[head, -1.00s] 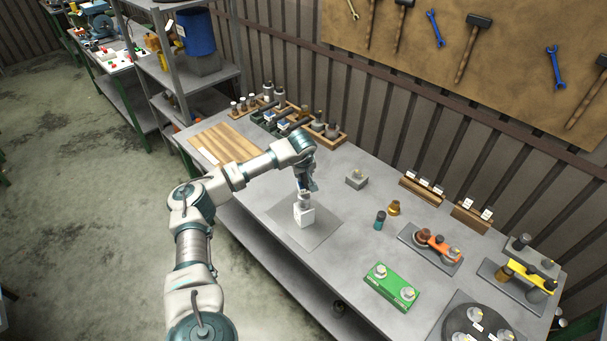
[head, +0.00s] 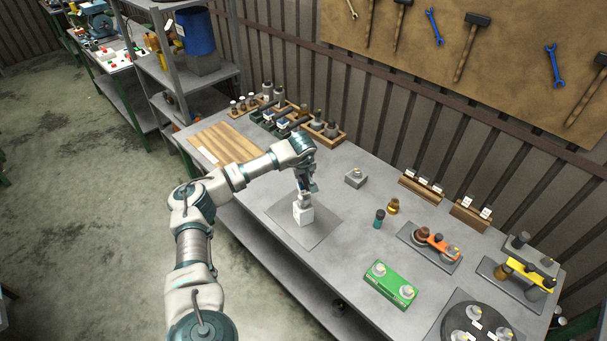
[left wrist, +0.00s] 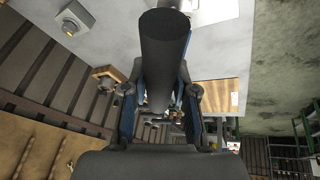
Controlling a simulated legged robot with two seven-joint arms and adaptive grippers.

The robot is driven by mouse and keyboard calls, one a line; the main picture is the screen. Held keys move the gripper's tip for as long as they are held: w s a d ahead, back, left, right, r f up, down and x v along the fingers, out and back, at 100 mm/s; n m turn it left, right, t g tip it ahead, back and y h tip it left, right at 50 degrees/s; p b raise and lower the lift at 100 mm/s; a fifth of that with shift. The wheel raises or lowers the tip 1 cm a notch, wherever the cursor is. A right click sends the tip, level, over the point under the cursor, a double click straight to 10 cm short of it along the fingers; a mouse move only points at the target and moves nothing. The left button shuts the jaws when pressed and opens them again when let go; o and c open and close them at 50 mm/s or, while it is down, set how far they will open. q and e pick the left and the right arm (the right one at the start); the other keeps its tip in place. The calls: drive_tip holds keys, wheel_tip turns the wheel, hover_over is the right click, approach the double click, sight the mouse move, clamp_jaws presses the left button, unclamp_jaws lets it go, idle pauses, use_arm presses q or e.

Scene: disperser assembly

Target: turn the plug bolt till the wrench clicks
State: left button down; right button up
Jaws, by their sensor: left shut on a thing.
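My left gripper (head: 308,186) points down over a small white block (head: 303,214) on a grey mat (head: 322,232). In the left wrist view the gripper (left wrist: 160,106) is shut on a thick dark cylinder, which looks like the wrench handle (left wrist: 166,55). A small grey piece (head: 304,199) shows between the gripper and the block. The plug bolt cannot be told apart there; the gripper and tool cover the spot. My right gripper is not in view.
A grey block (head: 356,178), a teal bottle (head: 380,219) and a brass part (head: 393,207) stand to the right. A green fixture (head: 390,286) lies nearer the front edge. Wooden racks (head: 326,131) stand behind. The bench around the mat is clear.

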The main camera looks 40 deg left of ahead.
use_arm(q)
drive_tip(key=shift+d, duration=0.1)
drive_tip(key=shift+d+f, duration=0.15)
drive_tip(key=shift+f, duration=0.4)
drive_tip(key=shift+f+b, duration=0.4)
drive_tip(key=shift+b, duration=0.05)
drive_tip(key=m, duration=0.2)
drive_tip(key=m+h, duration=0.1)
drive_tip(key=m, duration=0.1)
drive_tip(key=shift+r+m+t+h, duration=0.1)
drive_tip(key=shift+m+t+h, duration=0.2)
drive_tip(key=shift+m+h, duration=0.8)
drive_tip(key=shift+m, duration=1.1)
drive_tip(key=shift+m, duration=0.4)
